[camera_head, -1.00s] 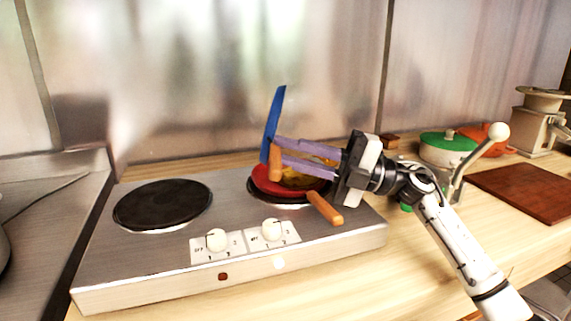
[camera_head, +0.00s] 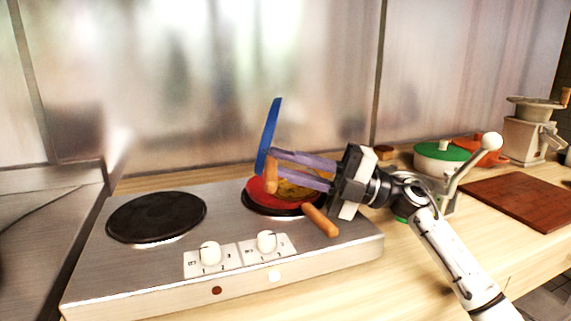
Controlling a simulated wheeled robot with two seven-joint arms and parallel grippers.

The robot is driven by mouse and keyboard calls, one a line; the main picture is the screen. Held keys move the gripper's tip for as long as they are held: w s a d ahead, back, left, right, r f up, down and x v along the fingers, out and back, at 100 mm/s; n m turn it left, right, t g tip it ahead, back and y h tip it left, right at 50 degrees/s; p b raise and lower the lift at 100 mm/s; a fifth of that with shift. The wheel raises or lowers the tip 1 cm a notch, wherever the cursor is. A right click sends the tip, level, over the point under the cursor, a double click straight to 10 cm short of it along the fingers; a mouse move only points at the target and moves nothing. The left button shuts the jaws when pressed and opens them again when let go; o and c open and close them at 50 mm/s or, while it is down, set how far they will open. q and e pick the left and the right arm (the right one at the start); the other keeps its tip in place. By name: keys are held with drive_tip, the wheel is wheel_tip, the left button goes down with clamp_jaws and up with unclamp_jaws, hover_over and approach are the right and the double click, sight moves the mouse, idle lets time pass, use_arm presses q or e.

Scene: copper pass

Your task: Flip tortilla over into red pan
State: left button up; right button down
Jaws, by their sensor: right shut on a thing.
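The red pan (camera_head: 259,196) sits on the right hot plate, its orange handle (camera_head: 321,221) pointing to the front right. A yellow-brown tortilla (camera_head: 290,192) shows inside the red pan, partly hidden behind my gripper fingers. My right gripper (camera_head: 274,167) reaches in from the right above the red pan. It is shut on the orange handle (camera_head: 270,176) of a blue pan (camera_head: 268,135). The blue pan is tipped up nearly on edge, seen almost side-on, over the left part of the red pan. Its inner face is hidden. My left gripper is out of view.
The steel stove (camera_head: 120,266) has an empty left hot plate (camera_head: 157,216) and two white knobs in front. To the right stand a white pot with a green lid (camera_head: 440,152), an orange pot (camera_head: 478,146), a brown board (camera_head: 518,199) and a grinder (camera_head: 527,133).

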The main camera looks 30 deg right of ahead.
drive_tip(key=shift+r, duration=0.1)
drive_tip(key=r+p, duration=0.1)
drive_tip(key=r, duration=0.1)
drive_tip(key=a+r+p, duration=0.1)
drive_tip(key=p, duration=0.1)
drive_tip(key=w+r+p, duration=0.1)
drive_tip(key=r+p, duration=0.1)
drive_tip(key=shift+a+r, duration=0.3)
drive_tip(key=shift+f, duration=0.1)
